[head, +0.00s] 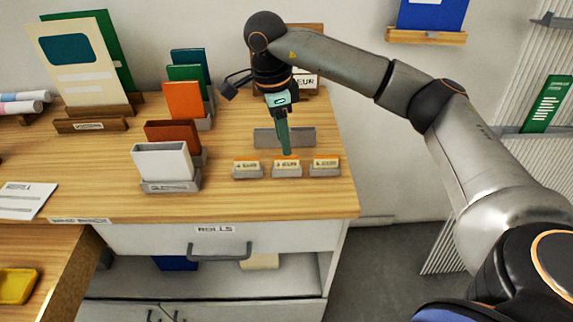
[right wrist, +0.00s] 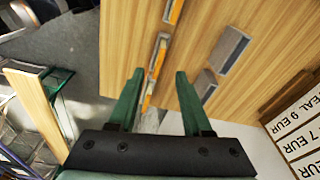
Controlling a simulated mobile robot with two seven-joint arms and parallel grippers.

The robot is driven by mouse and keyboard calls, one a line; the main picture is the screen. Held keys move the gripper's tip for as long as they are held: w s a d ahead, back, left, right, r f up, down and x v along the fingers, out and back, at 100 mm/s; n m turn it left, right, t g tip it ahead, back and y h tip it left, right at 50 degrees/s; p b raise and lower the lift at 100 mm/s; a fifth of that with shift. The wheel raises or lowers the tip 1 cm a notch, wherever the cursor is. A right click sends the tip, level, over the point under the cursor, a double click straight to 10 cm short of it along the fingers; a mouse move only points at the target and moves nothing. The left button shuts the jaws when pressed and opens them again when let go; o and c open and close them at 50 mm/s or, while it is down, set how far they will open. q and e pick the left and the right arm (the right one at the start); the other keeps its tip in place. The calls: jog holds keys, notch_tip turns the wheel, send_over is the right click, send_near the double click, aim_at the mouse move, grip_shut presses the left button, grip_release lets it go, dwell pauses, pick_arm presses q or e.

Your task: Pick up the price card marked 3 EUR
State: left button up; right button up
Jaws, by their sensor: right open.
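Three small price cards with orange tops stand in grey holders in a row near the table's front right: a left card (head: 246,164), a middle card (head: 286,163) and a right card (head: 326,162). Each ends in EUR, but their digits are too small to read surely. My right gripper (head: 287,151) points down just above and behind the middle card. In the right wrist view my right gripper (right wrist: 158,74) is open, with an orange-edged card (right wrist: 147,93) showing between its fingers, not gripped. My left gripper is not in view.
A low grey holder (head: 303,136) stands behind the cards. A white box-like item (head: 162,161) and several coloured books, including an orange one (head: 183,100), stand to the left. The wooden tabletop (head: 240,203) is clear in front of the cards.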

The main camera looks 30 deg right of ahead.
aim_at(287, 158)
jog(key=shift+s+d+f+p, duration=0.15)
jog(key=shift+f, duration=1.4)
jog(key=shift+s+d+f+p, duration=0.1)
jog(key=shift+d+f+p, duration=0.05)
jog(key=shift+f, duration=1.35)
grip_shut()
